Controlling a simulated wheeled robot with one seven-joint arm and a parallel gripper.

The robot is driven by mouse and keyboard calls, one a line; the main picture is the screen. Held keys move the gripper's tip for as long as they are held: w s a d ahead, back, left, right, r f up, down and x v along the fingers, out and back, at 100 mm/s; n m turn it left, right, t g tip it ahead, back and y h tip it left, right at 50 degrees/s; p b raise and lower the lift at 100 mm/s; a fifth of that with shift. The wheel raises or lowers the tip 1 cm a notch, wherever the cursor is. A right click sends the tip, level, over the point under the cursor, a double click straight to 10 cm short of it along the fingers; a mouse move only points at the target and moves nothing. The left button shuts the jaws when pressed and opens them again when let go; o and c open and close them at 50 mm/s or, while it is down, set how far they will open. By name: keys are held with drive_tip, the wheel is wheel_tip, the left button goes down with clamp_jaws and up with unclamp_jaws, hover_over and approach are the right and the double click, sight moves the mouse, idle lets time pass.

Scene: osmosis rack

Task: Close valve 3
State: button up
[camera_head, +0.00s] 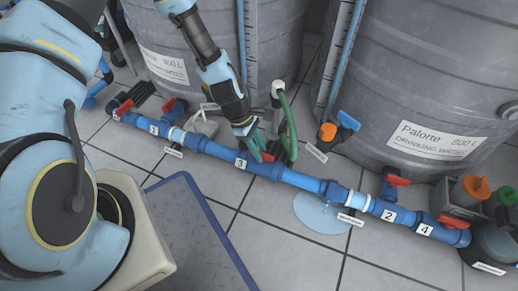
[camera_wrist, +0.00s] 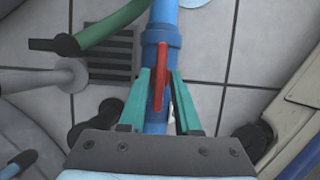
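Valve 3 is on the blue pipe (camera_head: 205,147), beside the label "3" (camera_head: 240,163). Its red handle (camera_head: 267,157) is partly hidden by my gripper (camera_head: 257,146) in the head view. In the wrist view the red handle (camera_wrist: 162,78) lies roughly along the pipe. My gripper (camera_wrist: 161,82) has its two green fingers apart, one on each side of the handle. The fingers look clear of the handle, with a small gap on both sides.
A green hose (camera_head: 291,130) rises close beside my gripper. Other red handles sit along the pipe, including one near label 2 (camera_head: 388,215). Large grey tanks (camera_head: 415,60) stand behind. A puddle (camera_head: 320,212) lies on the tiled floor.

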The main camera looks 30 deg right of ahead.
clamp_jaws()
drive_tip(key=shift+r+m+p, duration=0.1)
drive_tip(key=shift+m+p, duration=0.2)
drive_tip(key=shift+p, duration=0.05)
drive_tip(key=shift+r+m+y+p, duration=0.1)
drive_tip(key=shift+m+y+p, duration=0.4)
drive_tip(key=shift+m+p, duration=0.4)
drive_tip(key=m+p, duration=0.1)
drive_tip(key=m, duration=0.1)
drive_tip(key=m+y+p, duration=0.1)
drive_tip(key=m+p, duration=0.1)
drive_tip(key=shift+d+g+y, duration=0.15)
drive_tip(key=shift+g+y, duration=0.15)
drive_tip(key=m+y+p, duration=0.1)
drive_tip(key=m, duration=0.2)
drive_tip(key=m+y+p, duration=0.1)
drive_tip(key=m, duration=0.1)
drive_tip(key=shift+d+m, duration=0.15)
drive_tip(key=shift+m, duration=0.25)
drive_tip(key=m+t+y+p, duration=0.1)
drive_tip(key=m, duration=0.2)
drive_tip(key=m+t+y, duration=0.1)
drive_tip(key=m, duration=0.1)
drive_tip(key=shift+d+f+m+p, duration=0.1)
drive_tip(key=shift+f+m+p, duration=0.1)
drive_tip(key=shift+m+p, duration=0.2)
